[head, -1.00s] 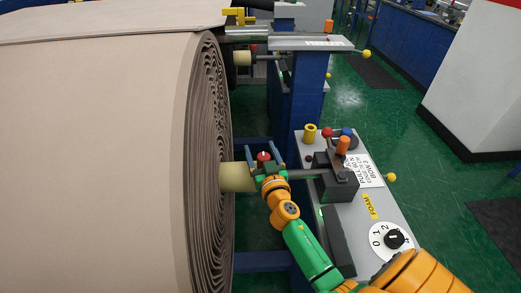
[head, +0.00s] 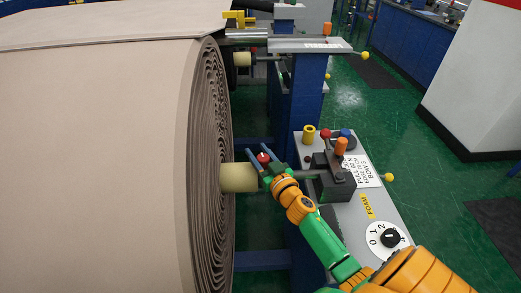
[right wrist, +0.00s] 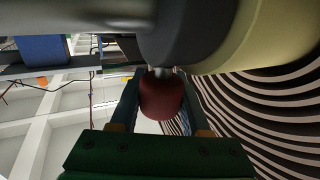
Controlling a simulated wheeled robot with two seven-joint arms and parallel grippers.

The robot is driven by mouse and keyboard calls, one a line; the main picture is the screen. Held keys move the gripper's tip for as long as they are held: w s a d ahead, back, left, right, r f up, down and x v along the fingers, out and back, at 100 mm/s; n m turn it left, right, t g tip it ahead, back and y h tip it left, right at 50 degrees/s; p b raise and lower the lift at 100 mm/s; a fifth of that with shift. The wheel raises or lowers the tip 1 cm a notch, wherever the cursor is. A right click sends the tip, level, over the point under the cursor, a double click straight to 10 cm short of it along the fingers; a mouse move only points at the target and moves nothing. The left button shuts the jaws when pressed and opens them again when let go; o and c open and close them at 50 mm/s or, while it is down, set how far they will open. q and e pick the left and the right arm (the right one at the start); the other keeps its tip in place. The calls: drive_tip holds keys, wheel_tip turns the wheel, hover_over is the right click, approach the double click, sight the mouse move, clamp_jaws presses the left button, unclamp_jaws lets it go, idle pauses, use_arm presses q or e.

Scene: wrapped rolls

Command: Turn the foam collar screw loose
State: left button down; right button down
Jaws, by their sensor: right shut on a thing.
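The foam collar screw has a red knob (head: 263,157) that stands beside the pale yellow collar end (head: 238,178) on the roll's shaft. My right gripper (head: 262,154) reaches in from the lower right, its two blue-grey fingers on either side of the knob. In the right wrist view the red knob (right wrist: 161,97) sits between the fingers, under a dark grey cylinder (right wrist: 188,35). The right gripper is shut on the knob. My left gripper is not in view.
The big beige foam roll (head: 100,150) fills the left, its layered end close to my gripper. A grey panel (head: 345,225) marked FOAM, with a numbered dial (head: 389,239), stands at the right. A black block (head: 331,182) holds the shaft.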

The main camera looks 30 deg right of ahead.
drive_tip(key=n+y, duration=0.1)
drive_tip(key=y, duration=0.1)
drive_tip(key=shift+a+n+y, duration=0.2)
drive_tip(key=shift+n+y, duration=0.2)
drive_tip(key=y, duration=0.1)
drive_tip(key=n+y, duration=0.1)
drive_tip(key=shift+a+n+y, duration=0.2)
drive_tip(key=shift+n+y, duration=0.1)
drive_tip(key=shift+a+f+n+g+y+b, duration=0.15)
drive_tip(key=shift+n+g+y+b, duration=0.2)
drive_tip(key=shift+n+y, duration=0.5)
drive_tip(key=shift+s+a+n+g+y+b, duration=0.2)
drive_tip(key=shift+n+y+b, duration=0.25)
drive_tip(key=shift+y, duration=0.3)
drive_tip(key=shift+w+a+n+g+y+b, duration=0.1)
drive_tip(key=shift+n+g+y+b, duration=0.3)
drive_tip(key=shift+y, duration=0.3)
drive_tip(key=c, duration=0.6)
unclamp_jaws()
drive_tip(key=shift+o, duration=1.1)
